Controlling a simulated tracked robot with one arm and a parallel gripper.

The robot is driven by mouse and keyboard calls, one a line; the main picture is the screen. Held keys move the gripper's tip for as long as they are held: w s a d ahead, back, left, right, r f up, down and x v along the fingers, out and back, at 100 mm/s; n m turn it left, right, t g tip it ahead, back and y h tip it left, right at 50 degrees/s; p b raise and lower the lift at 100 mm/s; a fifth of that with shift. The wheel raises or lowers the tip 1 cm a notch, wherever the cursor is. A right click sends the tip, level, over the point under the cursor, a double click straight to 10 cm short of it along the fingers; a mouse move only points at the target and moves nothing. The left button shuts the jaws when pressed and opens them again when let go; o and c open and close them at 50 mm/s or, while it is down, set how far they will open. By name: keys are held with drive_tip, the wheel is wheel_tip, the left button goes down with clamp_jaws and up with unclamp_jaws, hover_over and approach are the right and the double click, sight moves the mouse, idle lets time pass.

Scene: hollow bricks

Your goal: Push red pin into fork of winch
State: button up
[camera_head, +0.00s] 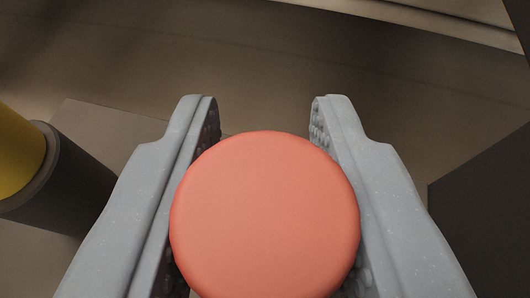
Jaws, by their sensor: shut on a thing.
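The red pin (265,217) shows as a large round red end face, close to the camera in the lower middle of the head view. My gripper (265,115) is shut on it, with one grey finger at its left and one at its right. The fingertips reach past the red face, farther from the camera. The rest of the pin behind this face is hidden. I cannot make out the winch or its fork for certain.
A dark grey cylinder with a yellow end (18,155) lies at the left edge, left of my left finger. A dark block-like surface (485,215) stands at the right edge. A brown surface (270,75) spans the background, with a pale strip (430,18) at the top right.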

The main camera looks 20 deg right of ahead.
drive_tip(key=shift+f, duration=0.2)
drive_tip(key=o, duration=1)
drive_tip(key=shift+c, duration=0.2)
drive_tip(key=p+v, duration=0.3)
drive_tip(key=v, duration=1)
drive_tip(key=shift+s+a, duration=0.15)
drive_tip(key=shift+s, duration=0.25)
